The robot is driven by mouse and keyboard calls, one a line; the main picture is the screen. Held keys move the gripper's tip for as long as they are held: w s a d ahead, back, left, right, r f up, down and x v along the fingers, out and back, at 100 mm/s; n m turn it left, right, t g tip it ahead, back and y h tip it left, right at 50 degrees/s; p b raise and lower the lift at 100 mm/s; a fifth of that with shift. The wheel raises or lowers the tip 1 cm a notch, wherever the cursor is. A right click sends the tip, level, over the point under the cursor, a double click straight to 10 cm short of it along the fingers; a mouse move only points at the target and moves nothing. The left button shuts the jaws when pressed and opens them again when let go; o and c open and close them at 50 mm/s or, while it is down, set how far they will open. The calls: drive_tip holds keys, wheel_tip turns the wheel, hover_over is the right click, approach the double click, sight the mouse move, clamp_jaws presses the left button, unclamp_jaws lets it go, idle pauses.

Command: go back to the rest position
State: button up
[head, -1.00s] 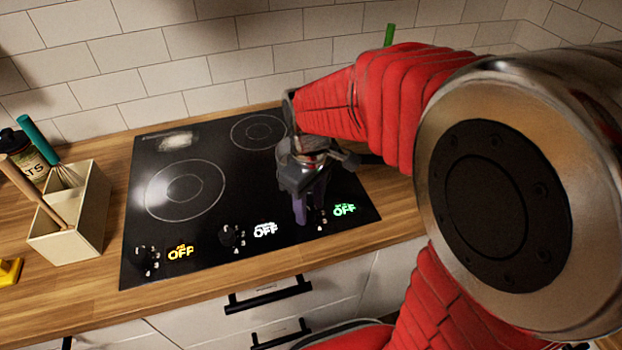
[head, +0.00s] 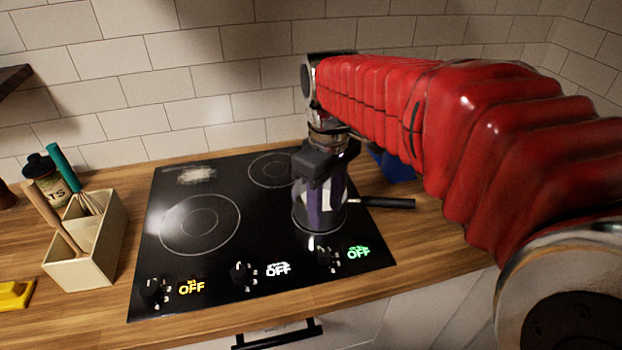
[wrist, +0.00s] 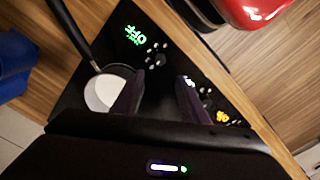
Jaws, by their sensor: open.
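My gripper (head: 320,215) hangs from the red-sleeved arm over the right part of the black cooktop (head: 225,250), fingers pointing down. Its two purple fingers are apart. In the wrist view, my gripper (wrist: 158,98) shows dark bare cooktop between its fingers. A small pot with a long black handle (head: 388,202) stands at the right of the cooktop, largely hidden by my gripper. In the wrist view, the pot (wrist: 103,92) is pale inside and lies left of the fingers, outside the gap between them.
A blue object (head: 392,166) stands behind the pot, partly hidden by my arm. A utensil box (head: 85,250) with a whisk and a wooden handle stands left of the cooktop. A yellow thing (head: 14,294) lies at the left edge. The tiled wall (head: 180,95) runs behind.

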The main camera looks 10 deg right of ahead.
idle(0.4)
drive_tip(key=s+f+m+t, duration=0.1)
drive_tip(key=s+m+t, duration=0.4)
drive_tip(key=s, duration=0.6)
drive_tip(key=shift+s+d+m+t, duration=0.2)
drive_tip(key=shift+d+m+t, duration=0.1)
drive_tip(key=shift+m, duration=0.7)
idle(1.9)
